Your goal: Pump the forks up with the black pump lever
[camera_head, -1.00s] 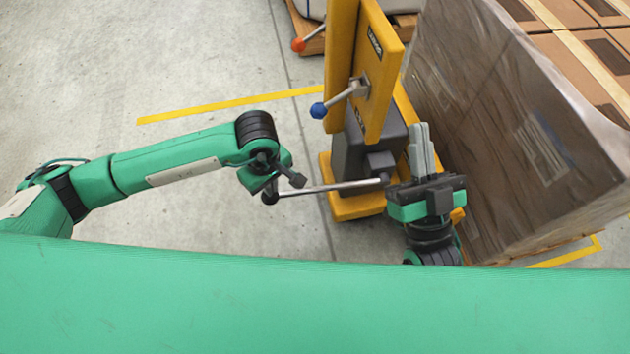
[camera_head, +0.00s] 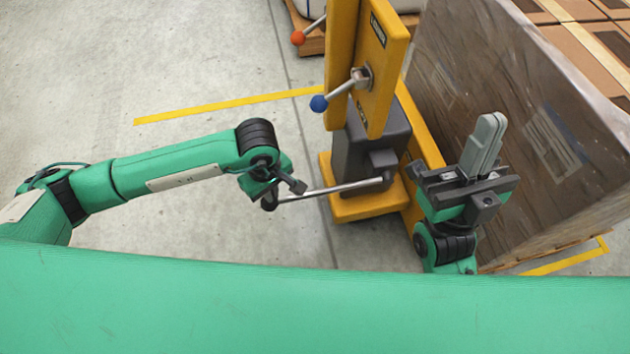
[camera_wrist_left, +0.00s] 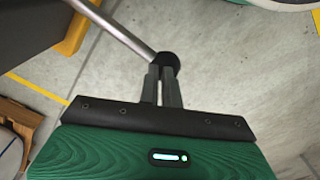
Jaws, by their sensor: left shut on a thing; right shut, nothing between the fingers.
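The pump lever is a metal rod (camera_head: 330,190) with a black knob at its end, sticking out to the left from the dark grey pump housing (camera_head: 362,150) of the yellow lifter (camera_head: 382,60). My left gripper (camera_head: 271,197) is at the rod's free end. In the left wrist view its fingers (camera_wrist_left: 161,82) are shut on the black knob (camera_wrist_left: 167,64), and the rod runs up and left from it. My right gripper (camera_head: 487,140) is shut and empty, right of the housing and in front of the wrapped load. The forks are not clearly visible.
A lever with a blue knob (camera_head: 319,103) sits on the yellow mast above the pump. A lever with an orange knob (camera_head: 298,38) is farther back. The tall wrapped load (camera_head: 520,110) stands close on the right. The floor at left is clear.

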